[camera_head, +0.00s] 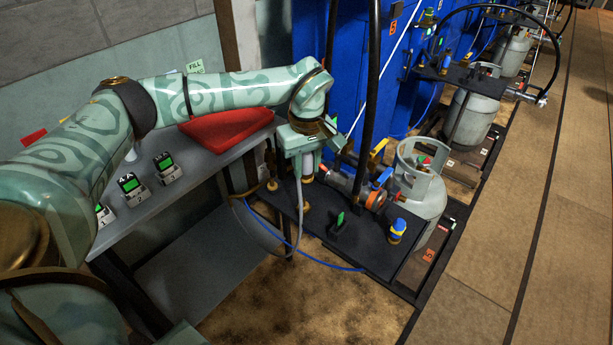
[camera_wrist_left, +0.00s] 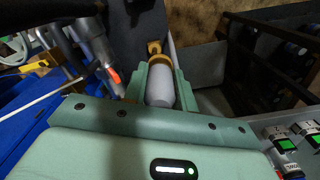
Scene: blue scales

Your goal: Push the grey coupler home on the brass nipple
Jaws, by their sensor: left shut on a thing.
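My left gripper (camera_head: 307,172) points down over the black shelf and is shut on the grey coupler (camera_wrist_left: 160,86). In the left wrist view the coupler sits between the two green fingers, with a brass-coloured ring (camera_wrist_left: 158,62) at its far end. In the head view the coupler shows as a short pale piece below the fingers. The brass nipple (camera_head: 306,209) stands upright on the shelf just below it. I cannot tell from these views whether coupler and nipple touch. My right gripper is not in view.
A grey gas cylinder (camera_head: 421,184) stands right of the shelf (camera_head: 350,247). A valve with an orange ring (camera_head: 375,200) and a blue-and-yellow fitting (camera_head: 397,231) are close by. Black hoses hang behind the gripper. A bench (camera_head: 180,186) with a red pad (camera_head: 228,126) lies left.

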